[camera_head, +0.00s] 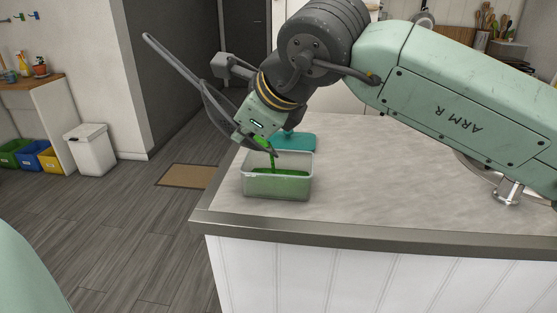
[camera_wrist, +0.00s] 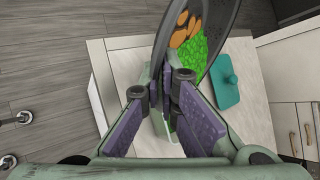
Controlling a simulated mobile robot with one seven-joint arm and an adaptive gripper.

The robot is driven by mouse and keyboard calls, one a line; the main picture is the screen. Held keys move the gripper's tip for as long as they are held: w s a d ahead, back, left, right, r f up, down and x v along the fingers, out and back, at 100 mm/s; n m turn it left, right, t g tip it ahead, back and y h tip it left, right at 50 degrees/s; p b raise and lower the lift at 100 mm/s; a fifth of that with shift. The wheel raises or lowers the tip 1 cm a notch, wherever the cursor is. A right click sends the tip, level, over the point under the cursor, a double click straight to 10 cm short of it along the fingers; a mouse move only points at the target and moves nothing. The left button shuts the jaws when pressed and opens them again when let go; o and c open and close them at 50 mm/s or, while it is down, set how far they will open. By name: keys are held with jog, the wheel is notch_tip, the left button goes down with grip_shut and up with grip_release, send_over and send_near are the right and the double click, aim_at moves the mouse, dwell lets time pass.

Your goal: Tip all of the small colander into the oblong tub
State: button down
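My gripper (camera_head: 246,126) is shut on the rim or handle of the dark grey small colander (camera_head: 188,80); the exact grip spot is hidden. The colander is tilted steeply, its lower edge over the oblong tub (camera_head: 277,186). A green stream falls from it into the tub. The tub is translucent and grey-white, stands on the counter, and holds green pieces. In the wrist view the fingers (camera_wrist: 166,92) are close together, and the colander (camera_wrist: 222,35) shows beside them with orange slices (camera_wrist: 186,27) against its inside.
A teal lid-like piece (camera_head: 292,141) lies on the counter (camera_head: 400,190) just behind the tub. The counter's left edge is close to the tub. The counter's front right is clear. A sink tap (camera_head: 508,192) stands at the far right.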

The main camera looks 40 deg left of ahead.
jog(key=shift+w+d+r+m+g+y+p, duration=0.4)
jog(key=shift+w+r+g+y+p, duration=0.05)
jog(key=shift+w+g+y+p, duration=0.15)
jog(key=shift+w+d+r+m+g+y+p, duration=0.4)
jog(key=shift+w+r+g+y+p, duration=0.1)
jog(key=shift+w+p, duration=0.1)
dwell(1.9)
jog(key=shift+s+a+f+n+t+h+b, duration=0.4)
jog(key=shift+s+f+t+h+b, duration=0.1)
jog(key=shift+s+b, duration=0.15)
jog(key=shift+s+a+f+n+t+h+b, duration=0.4)
jog(key=shift+s+t+b, duration=0.1)
jog(key=shift+b, duration=0.1)
jog(key=shift+r, duration=0.15)
jog(key=shift+f, duration=0.2)
jog(key=shift+s+a+f+t, duration=0.1)
jog(key=shift+s+f+t, duration=0.1)
jog(key=shift+t, duration=0.1)
jog(key=shift+s+a+f+n+t+h+b, duration=1.25)
jog(key=shift+s+a+f+n+t+h, duration=1.2)
jog(key=shift+s+f+t, duration=1.4)
notch_tip(320, 180, up, 6)
jog(key=s+g+p, duration=0.1)
jog(key=p, duration=0.2)
jog(key=shift+a+r+y+p, duration=0.15)
jog(key=shift+a+y+p, duration=0.15)
jog(key=shift+a+y, duration=0.05)
